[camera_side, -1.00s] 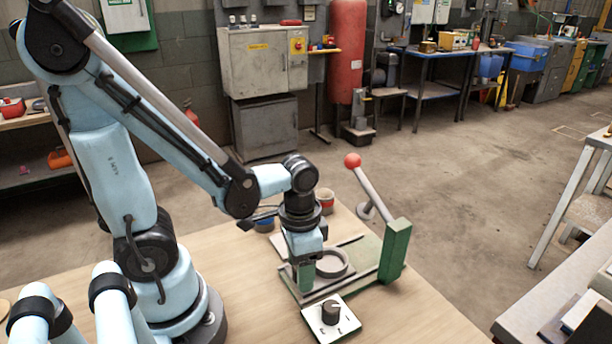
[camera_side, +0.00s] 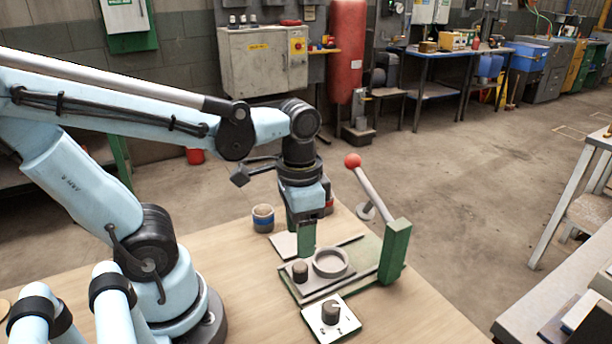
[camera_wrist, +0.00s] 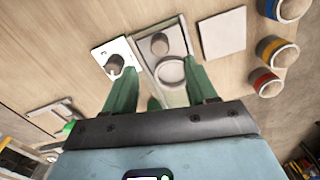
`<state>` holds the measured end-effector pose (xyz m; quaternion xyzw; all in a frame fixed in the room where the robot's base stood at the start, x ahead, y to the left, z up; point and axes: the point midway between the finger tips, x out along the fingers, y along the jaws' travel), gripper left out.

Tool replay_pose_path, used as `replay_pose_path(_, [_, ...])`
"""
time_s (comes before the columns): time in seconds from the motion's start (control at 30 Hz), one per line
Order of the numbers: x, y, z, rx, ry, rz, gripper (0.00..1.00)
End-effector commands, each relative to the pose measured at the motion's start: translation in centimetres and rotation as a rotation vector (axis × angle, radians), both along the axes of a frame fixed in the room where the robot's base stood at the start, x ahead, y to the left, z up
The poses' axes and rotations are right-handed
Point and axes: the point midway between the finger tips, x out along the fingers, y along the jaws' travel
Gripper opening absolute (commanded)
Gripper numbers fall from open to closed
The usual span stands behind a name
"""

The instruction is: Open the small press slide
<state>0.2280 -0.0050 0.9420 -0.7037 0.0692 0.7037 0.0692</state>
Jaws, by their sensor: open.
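The small press has a green base with a pale slide plate (camera_side: 318,285). A dark round knob (camera_side: 300,271) and a grey ring (camera_side: 331,263) stand on the plate, the knob left of the ring. A green upright (camera_side: 396,250) at the right carries a lever with a red ball (camera_side: 353,160). My gripper (camera_side: 301,244) is open and empty, pointing down above and behind the knob, apart from it. In the wrist view, the knob (camera_wrist: 159,44) and ring (camera_wrist: 171,73) show beyond and between the green fingers (camera_wrist: 163,80).
A white plate with a dial (camera_side: 331,313) lies in front of the press. A pale square plate (camera_side: 284,245) lies behind it. A blue-banded cup (camera_side: 263,219) stands further back; red-banded (camera_wrist: 266,83) and yellow-banded (camera_wrist: 277,52) cups show in the wrist view. The wooden table is clear at left.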

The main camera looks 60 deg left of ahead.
Motion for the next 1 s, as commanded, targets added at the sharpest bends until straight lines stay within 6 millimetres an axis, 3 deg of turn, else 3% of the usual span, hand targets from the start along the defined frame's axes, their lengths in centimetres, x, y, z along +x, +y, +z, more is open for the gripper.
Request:
replay_pose_path(0.2, [0.0, 0.0, 2.4, 0.0, 0.0, 0.0, 0.57])
replay_pose_path(0.4, [-0.1, 0.0, 3.5, 0.0, 0.0, 0.0, 0.57])
replay_pose_path(0.83, [0.1, 0.0, 3.5, -0.001, -0.019, 0.006, 0.57])
replay_pose_path(1.0, [2.1, 0.2, 2.5, -0.01, -0.209, 0.066, 0.57])
